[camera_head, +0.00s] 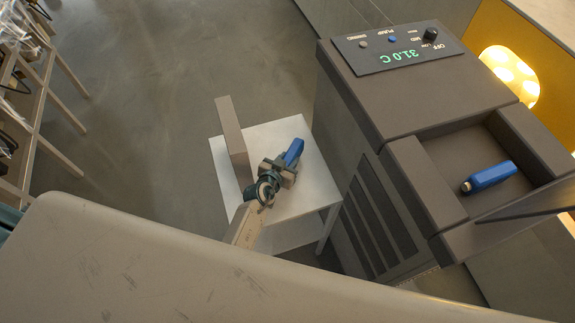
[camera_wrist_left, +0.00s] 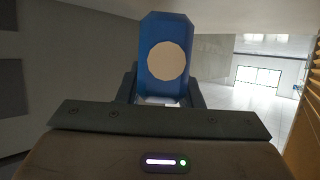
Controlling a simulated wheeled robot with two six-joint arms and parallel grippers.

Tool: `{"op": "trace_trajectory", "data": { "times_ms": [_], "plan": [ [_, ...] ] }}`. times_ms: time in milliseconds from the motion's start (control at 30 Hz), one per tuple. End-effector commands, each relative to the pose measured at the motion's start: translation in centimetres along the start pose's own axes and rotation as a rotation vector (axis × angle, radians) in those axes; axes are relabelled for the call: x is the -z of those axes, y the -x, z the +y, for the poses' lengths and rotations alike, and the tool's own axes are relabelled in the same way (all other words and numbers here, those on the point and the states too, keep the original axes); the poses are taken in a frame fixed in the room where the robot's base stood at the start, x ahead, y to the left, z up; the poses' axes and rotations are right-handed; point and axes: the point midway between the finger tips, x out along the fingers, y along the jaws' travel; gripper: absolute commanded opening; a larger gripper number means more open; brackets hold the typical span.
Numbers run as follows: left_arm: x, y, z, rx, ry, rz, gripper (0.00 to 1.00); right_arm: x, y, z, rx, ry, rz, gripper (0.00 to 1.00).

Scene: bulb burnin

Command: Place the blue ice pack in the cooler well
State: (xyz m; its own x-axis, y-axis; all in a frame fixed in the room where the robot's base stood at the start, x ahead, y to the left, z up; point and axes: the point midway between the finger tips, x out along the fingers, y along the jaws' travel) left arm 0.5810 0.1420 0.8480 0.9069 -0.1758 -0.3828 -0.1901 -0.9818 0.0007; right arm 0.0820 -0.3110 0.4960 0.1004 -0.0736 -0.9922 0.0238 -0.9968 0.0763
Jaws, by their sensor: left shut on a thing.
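A blue ice pack (camera_head: 294,151) is in my left gripper (camera_head: 284,166), over the small white table; I cannot tell its height above the top. In the left wrist view the blue ice pack (camera_wrist_left: 165,28) stands up between the fingers and shows a pale round patch. My left gripper is shut on it. The brown cooler (camera_head: 410,100) stands to the right, with an open well (camera_head: 455,152) in its top. Another blue pack (camera_head: 490,177) with a pale end lies in the well. My right gripper is not in view.
The white table (camera_head: 262,135) carries an upright brown board (camera_head: 232,140) along its left side. The cooler's raised control panel (camera_head: 398,48) reads 31.0 C. A wooden rack (camera_head: 40,125) stands at far left. Grey floor (camera_head: 165,85) between is clear.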

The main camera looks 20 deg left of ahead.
Motion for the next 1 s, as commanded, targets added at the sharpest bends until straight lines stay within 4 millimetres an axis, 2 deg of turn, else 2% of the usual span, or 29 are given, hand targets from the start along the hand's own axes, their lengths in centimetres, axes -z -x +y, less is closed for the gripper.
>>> {"op": "trace_trajectory", "data": {
  "times_ms": [33, 200, 600, 633, 733, 1000],
  "plan": [
    [-0.8, -0.4, 0.0, 0.001, 0.001, 0.001, 0.00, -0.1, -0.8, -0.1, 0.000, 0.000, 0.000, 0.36],
    [-2.8, -1.2, -0.1, 0.002, 0.000, 0.002, 0.00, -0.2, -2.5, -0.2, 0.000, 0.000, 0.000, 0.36],
    [-3.0, -1.3, -0.1, 0.001, 0.001, 0.002, 0.00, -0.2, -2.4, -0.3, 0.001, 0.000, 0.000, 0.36],
    [-3.1, -1.2, -0.1, 0.000, 0.000, 0.000, 0.35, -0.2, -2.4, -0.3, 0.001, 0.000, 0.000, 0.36],
    [-3.1, -1.2, -0.1, 0.000, 0.000, 0.000, 0.54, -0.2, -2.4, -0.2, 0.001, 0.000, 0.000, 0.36],
    [-3.1, -1.2, 0.0, 0.000, 0.000, 0.000, 0.54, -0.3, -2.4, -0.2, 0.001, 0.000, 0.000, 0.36]
  ]
}}
